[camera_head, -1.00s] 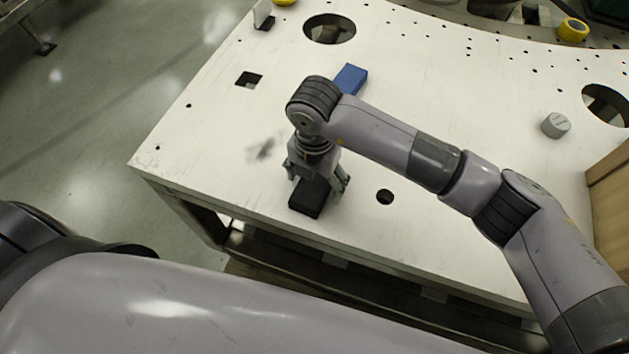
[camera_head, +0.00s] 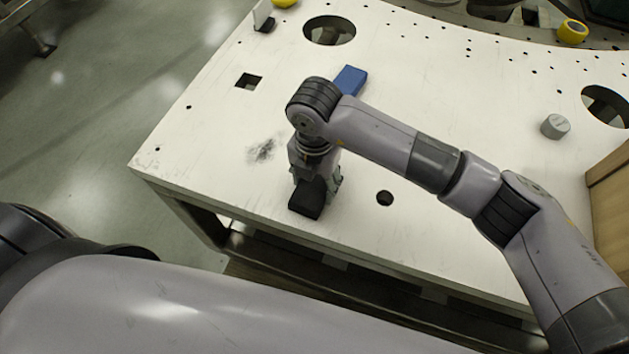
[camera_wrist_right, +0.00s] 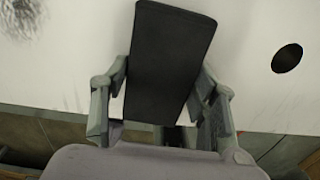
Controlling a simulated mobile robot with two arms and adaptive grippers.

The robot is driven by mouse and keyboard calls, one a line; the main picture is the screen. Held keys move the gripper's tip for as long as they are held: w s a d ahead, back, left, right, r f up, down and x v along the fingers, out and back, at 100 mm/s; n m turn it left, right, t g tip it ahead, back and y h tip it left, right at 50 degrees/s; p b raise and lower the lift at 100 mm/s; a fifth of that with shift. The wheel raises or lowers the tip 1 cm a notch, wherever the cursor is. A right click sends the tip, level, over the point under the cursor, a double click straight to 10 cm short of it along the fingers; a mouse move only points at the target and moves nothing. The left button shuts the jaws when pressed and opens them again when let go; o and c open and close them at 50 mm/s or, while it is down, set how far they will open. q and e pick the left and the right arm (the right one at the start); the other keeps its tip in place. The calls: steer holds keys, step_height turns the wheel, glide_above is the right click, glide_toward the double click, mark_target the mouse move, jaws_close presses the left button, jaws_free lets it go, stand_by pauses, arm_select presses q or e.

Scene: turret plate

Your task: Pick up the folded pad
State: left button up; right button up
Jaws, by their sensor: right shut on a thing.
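A dark, flat, oblong pad (camera_head: 307,201) is at the front part of the white plate, below my right wrist. My right gripper (camera_head: 317,183) comes down over it from above and is shut on it, with a finger on each side. In the right wrist view the dark pad (camera_wrist_right: 170,50) sits between the two fingers (camera_wrist_right: 166,88) and sticks out past them. Whether the pad touches the plate is hard to tell. My left gripper is not in view.
The white plate (camera_head: 230,130) has a blue block (camera_head: 349,79), a grey cylinder (camera_head: 555,126) and a yellow roll (camera_head: 573,31) on it. A dark smudge (camera_head: 262,150) lies left of my gripper. Holes include a small round one (camera_head: 384,197). A brown box (camera_head: 608,205) stands at right.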

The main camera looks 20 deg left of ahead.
mark_target(315, 183)
step_height(315, 183, up, 20)
steer(key=b, duration=0.4)
steer(key=shift+b, duration=0.3)
steer(key=o, duration=0.6)
steer(key=c, duration=0.5)
steer(key=shift+o, duration=0.2)
